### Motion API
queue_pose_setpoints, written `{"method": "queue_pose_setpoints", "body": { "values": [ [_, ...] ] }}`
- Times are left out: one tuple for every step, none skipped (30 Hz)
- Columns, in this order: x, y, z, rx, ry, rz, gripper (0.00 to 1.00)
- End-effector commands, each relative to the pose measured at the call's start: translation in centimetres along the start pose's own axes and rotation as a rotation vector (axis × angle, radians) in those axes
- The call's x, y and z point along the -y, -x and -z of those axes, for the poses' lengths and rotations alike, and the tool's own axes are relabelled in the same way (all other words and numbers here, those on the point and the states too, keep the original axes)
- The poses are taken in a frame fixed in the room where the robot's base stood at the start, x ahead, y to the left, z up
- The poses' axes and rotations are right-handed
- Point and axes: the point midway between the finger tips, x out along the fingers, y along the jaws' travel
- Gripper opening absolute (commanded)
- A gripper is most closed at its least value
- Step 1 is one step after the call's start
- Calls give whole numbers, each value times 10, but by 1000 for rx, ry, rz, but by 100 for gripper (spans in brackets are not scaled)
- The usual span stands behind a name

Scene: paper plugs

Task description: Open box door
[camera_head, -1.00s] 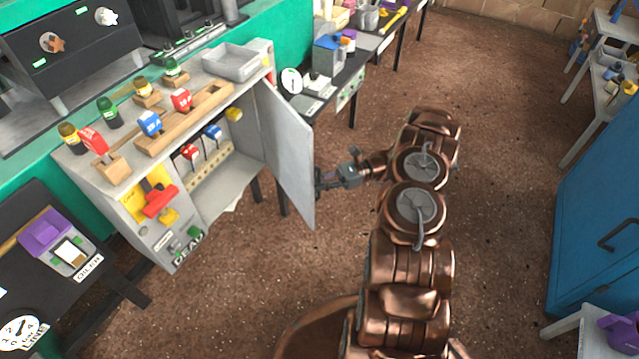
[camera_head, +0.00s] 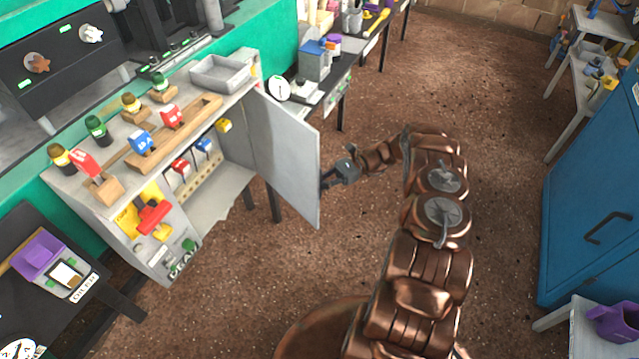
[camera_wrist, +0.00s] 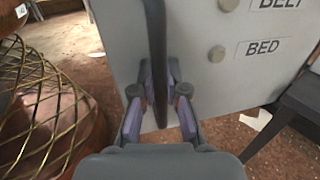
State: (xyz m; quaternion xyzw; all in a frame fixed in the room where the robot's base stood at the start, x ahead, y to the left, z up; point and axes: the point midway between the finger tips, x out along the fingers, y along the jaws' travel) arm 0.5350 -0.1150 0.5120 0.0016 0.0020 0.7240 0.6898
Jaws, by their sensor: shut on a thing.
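The grey box (camera_head: 130,235) stands on the left in the head view, with its front open. Its door (camera_head: 285,155) is swung well out to the right on its hinged side. My gripper (camera_head: 333,179) is at the outer face of the door, near its free edge. In the wrist view my gripper (camera_wrist: 160,95) is shut around the dark vertical handle bar (camera_wrist: 156,50). The outer face of the door (camera_wrist: 205,85) fills the background there, with round knobs and "BELT" and "BED" labels. The fingertips are partly hidden behind the handle.
Inside the box are red, blue and yellow plugs (camera_head: 203,144). A wooden rack and a grey tray (camera_head: 225,73) sit on top. A blue cabinet (camera_head: 590,200) stands at the right. A dark stool-like piece (camera_wrist: 295,100) is close at right.

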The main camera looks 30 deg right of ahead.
Motion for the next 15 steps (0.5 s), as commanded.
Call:
{"method": "queue_pose_setpoints", "body": {
  "values": [
    [-1,1,0,1,-2,-3,0],
    [-1,1,0,1,-2,-3,0],
    [-1,1,0,1,-3,-4,0],
    [-1,1,0,1,-3,-4,0],
    [-1,1,0,1,-3,-4,0],
    [-1,1,0,1,-3,-4,0],
    [-1,1,0,1,-3,-4,0],
    [-1,1,0,1,-3,-4,0],
    [-1,1,0,1,-3,-4,0],
    [-1,1,0,1,-3,-4,0],
    [-1,1,0,1,-3,-4,0],
    [-1,1,0,1,-3,-4,0],
    [-2,1,0,2,-3,-4,15],
    [-1,1,0,2,-3,-4,18],
    [-1,1,0,2,-3,-3,22]
  ]
}}
